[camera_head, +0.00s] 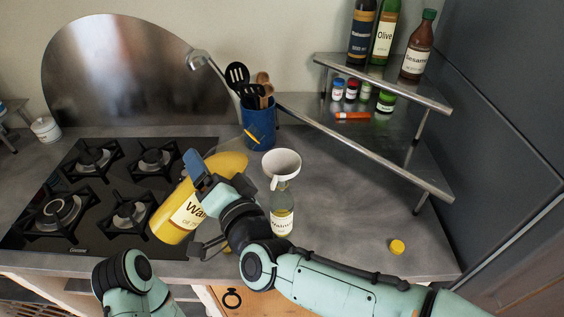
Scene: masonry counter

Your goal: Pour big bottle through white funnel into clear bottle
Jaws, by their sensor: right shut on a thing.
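The big bottle (176,220) is yellow with a white label and lies tilted over the right edge of the stove, its upper part leaning up and to the right. My right gripper (204,196) is shut on the big bottle and hides part of its middle. The white funnel (283,162) sits on top of the clear bottle (282,222), which stands upright on the counter right of the gripper. The forearm partly overlaps the clear bottle's left side. My left arm shows at the bottom left, but its gripper is not visible.
A black stove (90,236) with several burners fills the left. A blue utensil holder (259,124) stands behind. A steel corner shelf (375,150) with bottles and jars is at back right. A yellow cap (397,247) lies on the grey counter (345,225), with clear room around it.

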